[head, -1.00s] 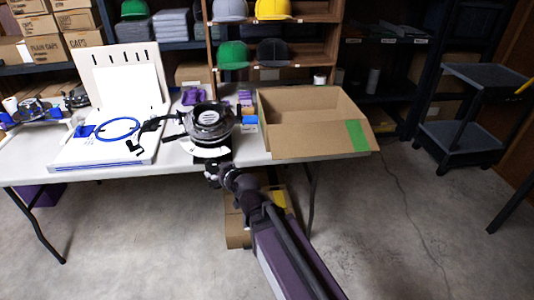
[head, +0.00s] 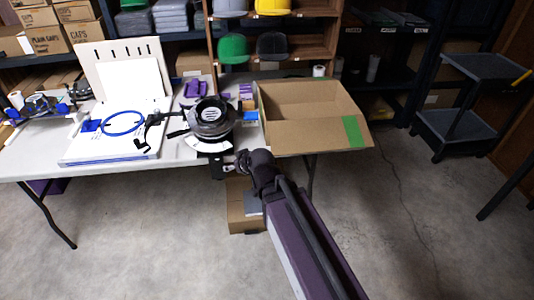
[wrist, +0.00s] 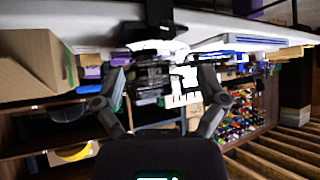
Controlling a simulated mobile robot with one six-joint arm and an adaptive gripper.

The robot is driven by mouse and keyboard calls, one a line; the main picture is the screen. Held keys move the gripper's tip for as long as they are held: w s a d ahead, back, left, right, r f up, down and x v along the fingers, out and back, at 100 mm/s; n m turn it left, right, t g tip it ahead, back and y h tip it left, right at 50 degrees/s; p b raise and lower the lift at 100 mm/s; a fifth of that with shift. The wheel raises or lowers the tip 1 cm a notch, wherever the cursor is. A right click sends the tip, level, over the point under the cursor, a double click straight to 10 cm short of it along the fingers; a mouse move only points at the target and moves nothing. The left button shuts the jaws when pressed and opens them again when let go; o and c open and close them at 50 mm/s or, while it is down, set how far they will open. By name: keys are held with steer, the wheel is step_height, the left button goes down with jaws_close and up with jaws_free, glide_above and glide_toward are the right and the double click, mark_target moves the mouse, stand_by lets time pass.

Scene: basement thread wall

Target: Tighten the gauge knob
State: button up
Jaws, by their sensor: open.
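A round black ring device (head: 212,122) with a pale scale-like plate (head: 208,144) at its front stands near the table's front edge. A black bracket (head: 212,163) hangs at the edge below it; a black bracket also shows in the wrist view (wrist: 152,32). I cannot pick out the gauge knob clearly in either view. My gripper (head: 236,162) is just in front of the device at the table edge. In the wrist view my gripper (wrist: 163,82) is open, its two fingers apart. A white notched part (wrist: 184,84) shows between them, seemingly beyond; contact cannot be told.
An open cardboard box (head: 305,140) with a green patch stands right of the device on the white table (head: 40,163). A white board with a blue hoop (head: 122,124) lies to the left. A small box (head: 244,215) is on the floor below.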

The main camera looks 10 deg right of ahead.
steer(key=s+d+r+m+g+h+p, duration=0.2)
steer(key=s+d+r+g+p, duration=0.3)
steer(key=d+p, duration=0.4)
steer(key=shift+s+d+r+h+p, duration=0.15)
steer(key=shift+s+r+h+p, duration=0.25)
steer(key=shift+s+r+p, duration=0.6)
steer(key=shift+w+f, duration=0.15)
steer(key=shift+f, duration=0.15)
steer(key=w+a+f+n+t+y+b, duration=0.1)
steer(key=w+a+f+t+y+b, duration=0.2)
steer(key=a+b, duration=0.4)
steer(key=w+a+f+t+b, duration=0.4)
steer(key=b, duration=0.5)
steer(key=w+a+f+n+t+y+b, duration=0.1)
steer(key=w+a+f+t+y+b, duration=0.2)
steer(key=a+b, duration=0.4)
step_height(320, 180, down, 10)
steer(key=s+m+t+h+b, duration=0.2)
steer(key=m+t+h+b, duration=0.5)
steer(key=b, duration=1.5)
steer(key=t+h, duration=0.1)
steer(key=h, duration=0.1)
steer(key=shift+s+f+t+h, duration=0.15)
steer(key=shift+s+t+h, duration=0.1)
steer(key=shift+t+h, duration=0.05)
